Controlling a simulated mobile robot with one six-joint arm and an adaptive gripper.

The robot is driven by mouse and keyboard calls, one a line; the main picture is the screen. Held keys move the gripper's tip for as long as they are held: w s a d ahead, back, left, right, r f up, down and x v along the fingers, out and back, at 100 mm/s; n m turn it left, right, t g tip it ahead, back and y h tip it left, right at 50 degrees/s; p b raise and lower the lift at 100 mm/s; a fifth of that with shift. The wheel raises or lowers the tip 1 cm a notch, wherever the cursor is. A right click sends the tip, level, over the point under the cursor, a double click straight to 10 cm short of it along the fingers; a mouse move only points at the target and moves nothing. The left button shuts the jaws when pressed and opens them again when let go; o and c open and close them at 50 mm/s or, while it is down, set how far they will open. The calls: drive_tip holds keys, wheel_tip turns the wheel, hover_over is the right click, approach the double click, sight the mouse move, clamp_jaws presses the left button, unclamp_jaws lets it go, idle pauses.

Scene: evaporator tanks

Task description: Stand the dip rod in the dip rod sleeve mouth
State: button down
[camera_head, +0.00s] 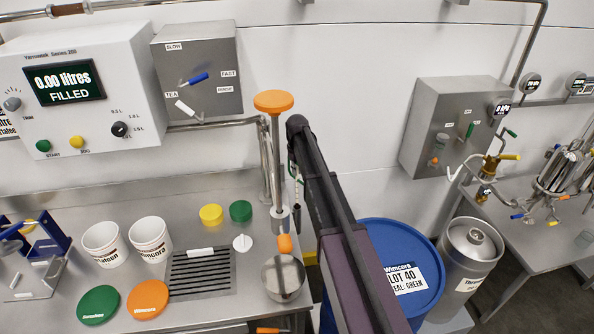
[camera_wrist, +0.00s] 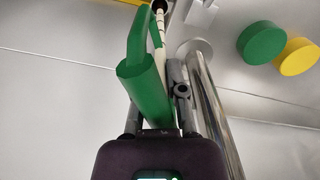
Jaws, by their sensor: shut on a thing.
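The dip rod (camera_wrist: 157,30) shows in the wrist view as a pale, thin graduated rod with dark bands and a dark end at the top edge. Its thick green handle (camera_wrist: 142,92) is between the fingers of my gripper (camera_wrist: 158,110), which is shut on it. In the head view my gripper is mostly hidden by my dark arm, and a thin pale piece of the rod (camera_head: 298,178) shows just left of the arm. A steel collar (camera_head: 281,216) stands at the foot of an orange-topped post. I cannot tell which opening is the sleeve mouth.
The orange-topped post (camera_head: 273,102) stands close left of my gripper; its steel shaft (camera_wrist: 208,100) runs beside it. A steel cup (camera_head: 283,278), an orange lid (camera_head: 149,300) and white tubs (camera_head: 150,240) are on the bench. A blue drum (camera_head: 398,240) stands right of the bench.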

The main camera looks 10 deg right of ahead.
drive_tip(key=shift+f, duration=0.25)
drive_tip(key=c, duration=0.6)
unclamp_jaws()
drive_tip(key=shift+c, duration=0.2)
drive_tip(key=shift+r, duration=0.15)
drive_tip(key=shift+r+p, duration=2.85)
drive_tip(key=shift+r, duration=0.05)
drive_tip(key=s+m, duration=0.3)
drive_tip(key=s, duration=2.9)
drive_tip(key=shift+s+d+m, duration=0.15)
drive_tip(key=shift+d+m, duration=0.15)
drive_tip(key=shift+m, duration=0.1)
